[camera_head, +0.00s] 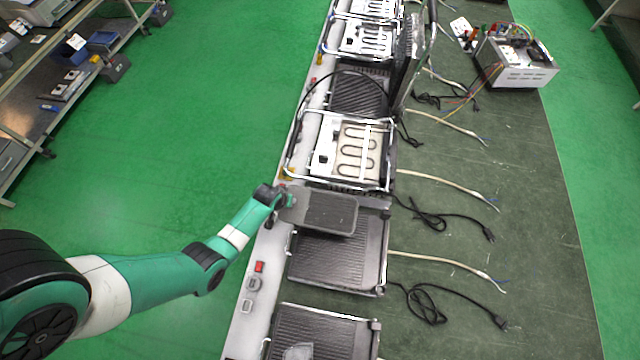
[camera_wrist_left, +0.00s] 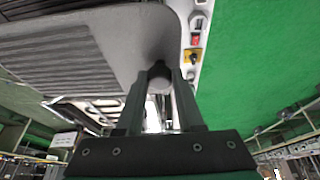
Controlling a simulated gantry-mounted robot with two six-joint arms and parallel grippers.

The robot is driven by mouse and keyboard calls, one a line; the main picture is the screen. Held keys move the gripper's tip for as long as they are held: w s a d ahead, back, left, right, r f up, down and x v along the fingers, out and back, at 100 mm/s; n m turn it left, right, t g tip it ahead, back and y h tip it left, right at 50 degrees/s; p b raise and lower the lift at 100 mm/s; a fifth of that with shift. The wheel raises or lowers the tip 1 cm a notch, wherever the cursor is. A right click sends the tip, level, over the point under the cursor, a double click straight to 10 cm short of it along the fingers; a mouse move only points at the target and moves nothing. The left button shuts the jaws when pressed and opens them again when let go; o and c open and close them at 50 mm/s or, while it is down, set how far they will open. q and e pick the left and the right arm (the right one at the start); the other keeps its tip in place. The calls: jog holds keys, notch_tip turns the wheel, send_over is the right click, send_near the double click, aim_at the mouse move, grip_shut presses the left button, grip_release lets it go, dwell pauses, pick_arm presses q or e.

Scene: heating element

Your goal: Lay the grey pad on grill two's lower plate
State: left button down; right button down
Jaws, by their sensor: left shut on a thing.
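The grey pad (camera_head: 330,212) is a flat dark rectangle with a ribbed middle and a lighter rounded end. My left gripper (camera_head: 284,199) is shut on that end, at the pad's left side. In the left wrist view my left gripper (camera_wrist_left: 160,78) has its fingers around a rounded knob, and the pad (camera_wrist_left: 125,28) extends to the upper left. In the head view the pad overlaps the far part of a dark ribbed lower plate (camera_head: 335,265). I cannot tell whether they touch. My right gripper is not in view.
Beyond the pad stands an opened grill with an exposed heating coil (camera_head: 355,150). Another ribbed plate (camera_head: 315,335) lies at the near edge. Cables and plugs (camera_head: 425,303) lie on the dark bench to the right. A metal box (camera_head: 515,62) stands at the far right.

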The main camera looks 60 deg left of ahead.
pick_arm(q)
jog(key=a, duration=0.1)
jog(key=w+a+r, duration=0.1)
jog(key=a, duration=0.1)
jog(key=w+a, duration=0.1)
jog(key=a, duration=0.1)
jog(key=shift+w+r+b, duration=0.1)
jog(key=shift+r+b, duration=0.1)
jog(key=shift+b, duration=0.1)
jog(key=shift+d, duration=0.1)
jog(key=s+d+f+b, duration=0.3)
jog(key=d+f+b, duration=0.1)
jog(key=d+f, duration=0.2)
jog(key=s+d+f+b, duration=0.3)
jog(key=d+f+b, duration=0.2)
jog(key=d+f, duration=0.1)
jog(key=shift+s+d+f, duration=0.2)
jog(key=shift+s+f, duration=0.05)
jog(key=shift+f, duration=0.25)
jog(key=c, duration=0.5)
grip_release()
jog(key=shift+f, duration=0.1)
jog(key=shift+c, duration=0.2)
